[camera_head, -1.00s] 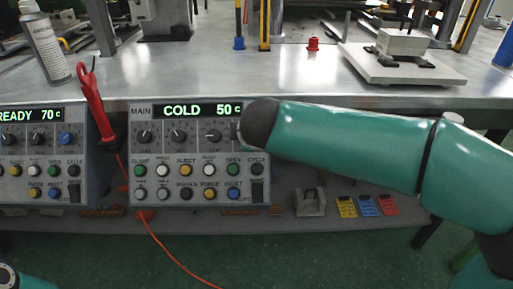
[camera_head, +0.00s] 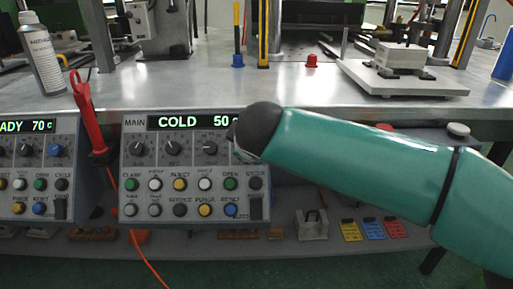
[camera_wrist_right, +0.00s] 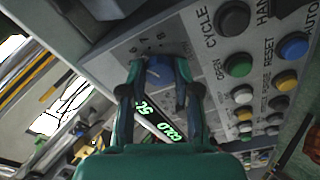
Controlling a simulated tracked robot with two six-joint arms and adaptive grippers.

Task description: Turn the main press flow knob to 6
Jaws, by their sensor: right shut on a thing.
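The MAIN control panel (camera_head: 135,200) hangs at the front of the bench, its display (camera_head: 195,122) reading COLD 50 c. Three dark knobs show in its upper row; the right end of that row is hidden by my right arm (camera_head: 330,160). In the right wrist view, a blue knob (camera_wrist_right: 158,72) on this panel sits between the two fingers of my right gripper (camera_wrist_right: 157,80), which is shut on it. Scale marks show around the knob, but its setting is too small to read. My left gripper is out of view.
A second panel (camera_head: 20,170) with a similar display stands at left. A red-handled tool (camera_head: 84,110) with an orange cable is between the panels. Several buttons fill the lower panel.

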